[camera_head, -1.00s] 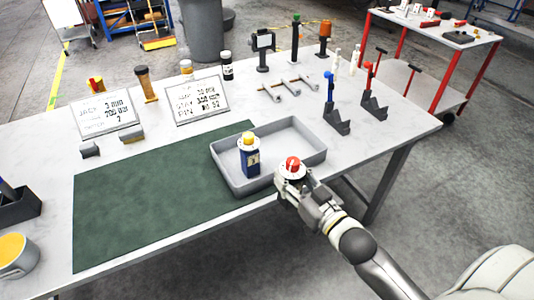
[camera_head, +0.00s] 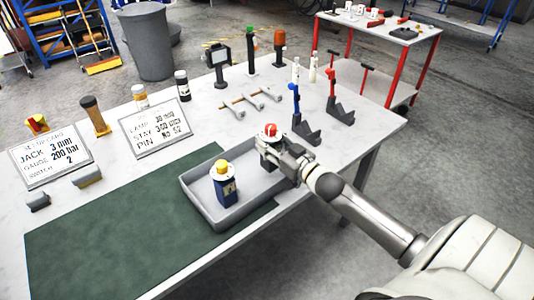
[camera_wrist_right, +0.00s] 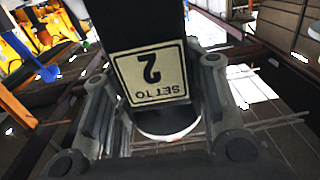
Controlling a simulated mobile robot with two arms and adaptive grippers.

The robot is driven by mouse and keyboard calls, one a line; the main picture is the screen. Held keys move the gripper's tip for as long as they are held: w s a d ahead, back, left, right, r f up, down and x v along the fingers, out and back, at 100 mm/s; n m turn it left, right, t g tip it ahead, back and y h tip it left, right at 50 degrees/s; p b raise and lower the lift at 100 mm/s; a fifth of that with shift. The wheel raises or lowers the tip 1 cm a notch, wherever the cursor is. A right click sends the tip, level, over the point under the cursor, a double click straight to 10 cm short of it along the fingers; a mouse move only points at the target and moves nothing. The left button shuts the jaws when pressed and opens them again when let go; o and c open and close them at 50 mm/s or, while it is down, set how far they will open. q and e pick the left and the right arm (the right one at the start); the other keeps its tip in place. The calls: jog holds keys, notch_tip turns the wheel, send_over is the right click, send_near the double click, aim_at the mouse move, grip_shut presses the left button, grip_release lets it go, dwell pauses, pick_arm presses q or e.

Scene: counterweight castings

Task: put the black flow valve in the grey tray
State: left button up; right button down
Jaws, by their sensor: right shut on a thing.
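The black flow valve (camera_head: 270,132) has a red knob on a white disc; its body is mostly hidden by the gripper in the head view. In the right wrist view its black body (camera_wrist_right: 135,25) shows a label reading "SET TO 2". My right gripper (camera_head: 274,154) is shut on it and holds it upright over the far right part of the grey tray (camera_head: 250,213). The clearance below it cannot be told. A blue valve (camera_head: 226,190) with a yellow knob stands upright in the tray, left of the gripper. My left gripper is not in view.
A green mat (camera_head: 110,245) lies beside and partly under the tray. Two sign plates (camera_head: 157,127) stand behind. Black stands with a blue lever (camera_head: 294,100) and a red lever (camera_head: 332,92) are right of the gripper. The tray's middle looks free.

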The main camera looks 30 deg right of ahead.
jog(key=f, duration=0.3)
jog(key=shift+w+a+f, duration=0.1)
jog(key=shift+w, duration=0.2)
jog(key=shift+f, duration=0.25)
jog(key=shift+s, duration=0.1)
jog(key=shift+f, duration=0.15)
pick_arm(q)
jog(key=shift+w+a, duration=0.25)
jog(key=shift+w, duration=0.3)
pick_arm(e)
jog(key=c, duration=0.9)
grip_release()
jog(key=shift+o, duration=0.2)
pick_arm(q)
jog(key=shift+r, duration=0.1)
pick_arm(e)
jog(key=shift+s, duration=0.15)
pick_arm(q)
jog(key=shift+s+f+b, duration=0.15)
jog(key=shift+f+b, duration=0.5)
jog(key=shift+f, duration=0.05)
pick_arm(e)
jog(key=s+d, duration=0.1)
jog(key=s, duration=1)
jog(key=shift+s+d, duration=0.2)
jog(key=shift+s, duration=0.15)
